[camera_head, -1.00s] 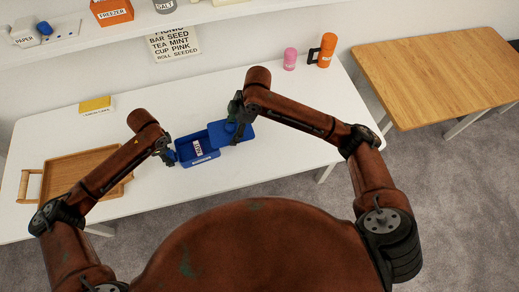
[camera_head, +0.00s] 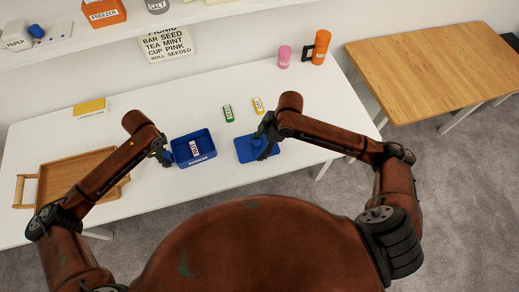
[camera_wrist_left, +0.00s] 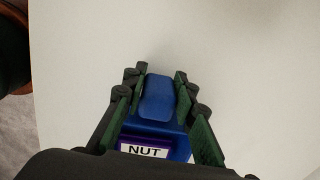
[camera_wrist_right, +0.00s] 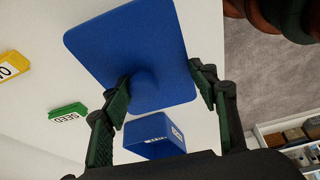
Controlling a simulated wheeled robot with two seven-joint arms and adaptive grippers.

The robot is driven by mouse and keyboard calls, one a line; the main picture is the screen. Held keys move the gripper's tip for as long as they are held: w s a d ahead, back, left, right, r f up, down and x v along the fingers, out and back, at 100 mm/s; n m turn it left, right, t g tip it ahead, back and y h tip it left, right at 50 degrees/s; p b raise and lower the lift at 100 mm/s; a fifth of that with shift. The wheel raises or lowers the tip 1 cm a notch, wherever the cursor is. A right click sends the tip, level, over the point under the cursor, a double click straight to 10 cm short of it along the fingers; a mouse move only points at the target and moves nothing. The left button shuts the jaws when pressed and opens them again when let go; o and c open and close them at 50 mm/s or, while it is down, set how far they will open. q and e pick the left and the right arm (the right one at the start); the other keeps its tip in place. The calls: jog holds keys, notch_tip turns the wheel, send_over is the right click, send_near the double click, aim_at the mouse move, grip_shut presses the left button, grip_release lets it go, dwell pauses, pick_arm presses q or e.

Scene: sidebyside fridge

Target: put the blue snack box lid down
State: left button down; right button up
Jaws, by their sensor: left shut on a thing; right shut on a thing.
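The blue snack box (camera_head: 207,160) stands open on the white table, with a bar labelled NUT (camera_head: 194,148) inside. My left gripper (camera_head: 166,156) is at its left end, shut on the box's blue tab (camera_wrist_left: 158,100). The blue lid (camera_head: 245,153) is right of the box and apart from it, with its flat side level or nearly so. My right gripper (camera_head: 262,142) is shut on the lid's knob, and the lid also shows in the right wrist view (camera_wrist_right: 125,45). I cannot tell whether the lid touches the table.
A green SEED bar (camera_head: 228,113) and a yellow bar (camera_head: 258,105) lie behind the box and lid. A pink cup (camera_head: 284,56) and an orange flask (camera_head: 319,47) stand at the back right. A wooden tray (camera_head: 48,180) is at the left. The table right of the lid is clear.

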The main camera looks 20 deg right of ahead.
aim_at(260, 150)
jog(key=shift+f, duration=1.5)
jog(key=shift+f, duration=0.2)
jog(key=o, duration=1.3)
pick_arm(q)
jog(key=c, duration=1.5)
grip_release()
pick_arm(e)
jog(key=v, duration=1.2)
jog(key=shift+r, duration=0.2)
pick_arm(q)
jog(key=shift+r, duration=0.1)
